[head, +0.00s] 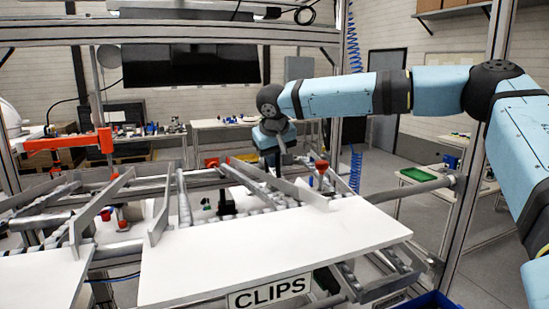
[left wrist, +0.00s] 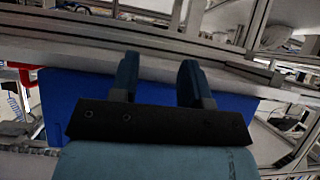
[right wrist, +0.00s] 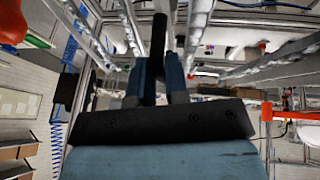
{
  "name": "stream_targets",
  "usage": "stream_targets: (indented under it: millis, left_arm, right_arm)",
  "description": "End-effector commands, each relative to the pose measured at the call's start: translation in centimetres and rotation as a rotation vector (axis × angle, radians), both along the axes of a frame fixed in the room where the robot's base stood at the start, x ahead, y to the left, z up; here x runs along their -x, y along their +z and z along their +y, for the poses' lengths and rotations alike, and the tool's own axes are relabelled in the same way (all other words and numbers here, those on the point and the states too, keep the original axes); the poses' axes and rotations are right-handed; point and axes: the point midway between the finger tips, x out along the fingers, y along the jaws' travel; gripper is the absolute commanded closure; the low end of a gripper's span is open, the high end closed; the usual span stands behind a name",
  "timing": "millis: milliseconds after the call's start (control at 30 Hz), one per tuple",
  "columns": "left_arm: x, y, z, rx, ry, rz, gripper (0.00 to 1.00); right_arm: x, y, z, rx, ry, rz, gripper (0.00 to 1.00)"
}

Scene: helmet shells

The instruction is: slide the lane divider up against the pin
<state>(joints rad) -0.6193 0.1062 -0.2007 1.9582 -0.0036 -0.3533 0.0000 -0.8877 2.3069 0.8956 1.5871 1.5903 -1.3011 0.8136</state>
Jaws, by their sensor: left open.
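The lane divider (head: 300,193) is a long grey plate slanting over the roller lanes, behind the right part of the white shelf. My right gripper (head: 279,168) points down at its far part. In the right wrist view its fingers (right wrist: 160,75) are close together, with a dark bar (right wrist: 158,35) between them that looks like the divider seen end-on. A small red piece (head: 321,167) stands right of the divider; I cannot tell whether it is the pin. My left gripper (left wrist: 159,72) is open and empty, outside the head view.
The white shelf (head: 250,250) bears a CLIPS sign (head: 270,292) on its front edge. More grey dividers (head: 100,208) stand to the left. A blue bin (left wrist: 60,105) is behind my left gripper. A frame post (head: 470,150) stands close by my right arm.

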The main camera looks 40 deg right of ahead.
Motion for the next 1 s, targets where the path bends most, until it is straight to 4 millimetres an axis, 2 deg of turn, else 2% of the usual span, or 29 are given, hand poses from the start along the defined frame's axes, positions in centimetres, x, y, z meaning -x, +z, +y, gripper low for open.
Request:
stream_targets:
  millis: [167, 267, 500, 600, 933, 967, 1000]
  left_arm:
    - [-0.1, 0.2, 0.0, 0.000, 0.000, -0.004, 0.57]
    - [0.0, 0.3, 0.0, 0.000, 0.000, -0.005, 0.57]
    - [0.1, 0.3, 0.0, 0.000, -0.002, -0.003, 0.57]
    - [0.1, 0.2, 0.0, 0.000, -0.003, -0.002, 0.57]
    - [0.3, -0.1, -0.1, 0.001, -0.003, 0.004, 0.57]
    - [0.3, -0.1, -0.1, 0.001, -0.003, 0.005, 0.57]
    - [0.3, -0.1, -0.1, 0.001, -0.003, 0.005, 0.57]
  right_arm:
    - [0.1, 0.1, -0.4, 0.001, 0.000, -0.001, 1.00]
    - [0.5, 0.2, -2.1, 0.001, -0.003, -0.002, 1.00]
    - [1.7, 0.3, -7.6, 0.000, -0.004, -0.005, 1.00]
    - [2.0, 0.2, -8.7, 0.001, -0.002, -0.003, 1.00]
    - [2.1, 0.2, -9.1, 0.002, 0.001, -0.003, 1.00]
    - [2.1, 0.2, -9.1, 0.002, 0.001, -0.003, 0.83]
    - [2.1, 0.2, -9.1, 0.002, 0.001, -0.003, 0.74]
